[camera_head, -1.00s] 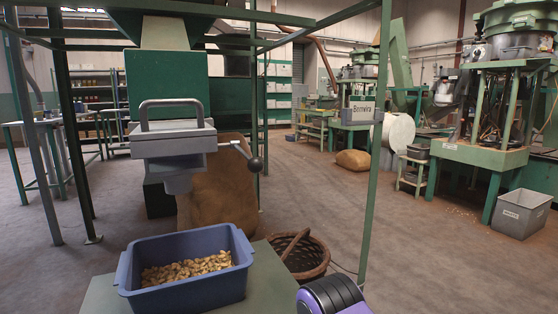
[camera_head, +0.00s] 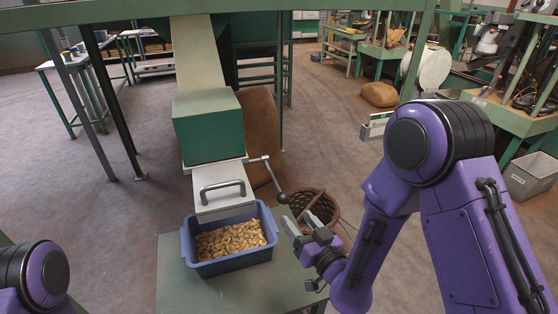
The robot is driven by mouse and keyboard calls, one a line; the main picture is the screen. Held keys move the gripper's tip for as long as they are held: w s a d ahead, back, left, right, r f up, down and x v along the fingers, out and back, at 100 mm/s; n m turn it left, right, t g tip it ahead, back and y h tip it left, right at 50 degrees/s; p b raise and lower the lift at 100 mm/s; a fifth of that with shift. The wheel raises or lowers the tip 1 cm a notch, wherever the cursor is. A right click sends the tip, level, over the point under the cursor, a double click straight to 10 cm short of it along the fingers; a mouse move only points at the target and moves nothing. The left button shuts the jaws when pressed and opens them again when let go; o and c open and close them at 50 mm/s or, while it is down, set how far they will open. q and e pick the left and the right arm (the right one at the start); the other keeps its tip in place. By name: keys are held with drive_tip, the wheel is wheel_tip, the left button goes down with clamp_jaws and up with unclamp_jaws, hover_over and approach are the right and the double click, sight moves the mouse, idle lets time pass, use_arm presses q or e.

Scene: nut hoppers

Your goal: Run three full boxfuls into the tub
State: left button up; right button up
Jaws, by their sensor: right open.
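The blue tub (camera_head: 232,268) sits on a green stand, with a layer of tan nuts (camera_head: 230,240) in it. Above its rear edge hangs the hopper outlet: a green box (camera_head: 208,128) with a light grey chute (camera_head: 216,176) below it that carries a bar handle (camera_head: 222,188). A lever (camera_head: 271,175) with a dark ball knob (camera_head: 281,198) slopes down on the outlet's right side. My right gripper (camera_head: 299,220) is open and empty, right of the tub and just below the knob, apart from it. My left gripper is out of view; only part of that arm shows at lower left.
The stand's top (camera_head: 178,285) is bare around the tub. A wicker basket (camera_head: 318,207) and a brown sack (camera_head: 258,130) stand on the floor behind. Green frame posts (camera_head: 110,110) rise at left. A small sign (camera_head: 375,126) shows behind my right arm.

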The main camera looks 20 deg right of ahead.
sight(284, 199)
use_arm(q)
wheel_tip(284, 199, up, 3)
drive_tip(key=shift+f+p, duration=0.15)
drive_tip(key=shift+p, duration=0.9)
use_arm(e)
drive_tip(key=w, duration=0.3)
drive_tip(key=w+a, duration=0.1)
drive_tip(key=w, duration=0.3)
drive_tip(key=w+a, duration=0.1)
drive_tip(key=w, duration=0.2)
drive_tip(key=shift+w+r, duration=0.35)
